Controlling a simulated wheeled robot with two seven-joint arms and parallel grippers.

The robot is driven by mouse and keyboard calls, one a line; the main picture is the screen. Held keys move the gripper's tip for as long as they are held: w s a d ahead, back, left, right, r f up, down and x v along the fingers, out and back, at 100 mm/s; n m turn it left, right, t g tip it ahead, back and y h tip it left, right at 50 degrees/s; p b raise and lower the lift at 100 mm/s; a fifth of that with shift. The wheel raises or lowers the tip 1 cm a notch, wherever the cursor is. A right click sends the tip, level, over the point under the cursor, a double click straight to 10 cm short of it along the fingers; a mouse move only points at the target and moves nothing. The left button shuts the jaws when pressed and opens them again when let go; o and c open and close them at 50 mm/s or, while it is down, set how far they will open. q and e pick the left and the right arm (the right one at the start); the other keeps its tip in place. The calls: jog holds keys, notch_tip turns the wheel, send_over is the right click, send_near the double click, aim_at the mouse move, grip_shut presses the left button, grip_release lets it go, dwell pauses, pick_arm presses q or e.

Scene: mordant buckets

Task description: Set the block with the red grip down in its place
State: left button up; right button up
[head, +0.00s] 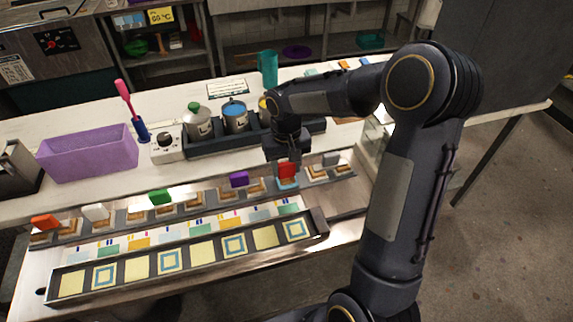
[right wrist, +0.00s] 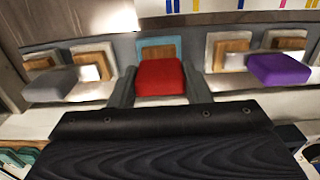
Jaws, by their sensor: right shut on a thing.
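The block with the red grip (head: 287,170) is at the right part of the long grey rack (head: 123,217), between the purple-grip block (head: 239,179) and the grey-grip block (head: 331,158). Its light blue body (head: 287,184) shows below the grip. My right gripper (head: 295,160) is shut on it from above. In the right wrist view the red grip (right wrist: 160,78) sits between my two fingers, with a light blue edge and wood-coloured face behind it. I cannot tell whether the block rests in the rack or hangs just above it. My left gripper is not in view.
The rack also holds blocks with green (head: 160,196), white (head: 95,211) and orange (head: 45,221) grips. A tray of patterned tiles (head: 183,261) lies in front. Lidded pots (head: 235,115), a purple bin (head: 88,152) and a teal cup (head: 267,68) stand behind.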

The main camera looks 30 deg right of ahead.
dwell(0.3)
jog(key=o, duration=1.2)
notch_tip(320, 180, up, 8)
jog(key=shift+f, duration=0.1)
jog(key=s+a+t+y, duration=0.1)
jog(key=s+a+t, duration=0.1)
jog(key=s, duration=0.5)
jog(key=s+a+r+t+y, duration=0.1)
jog(key=s+a, duration=0.2)
jog(key=s, duration=0.4)
jog(key=s+a+n+t+y, duration=0.1)
jog(key=s+a+t, duration=0.1)
jog(key=s, duration=0.6)
jog(key=shift+a+r+t+y, duration=0.15)
jog(key=shift+t+y, duration=0.15)
jog(key=shift+y, duration=0.1)
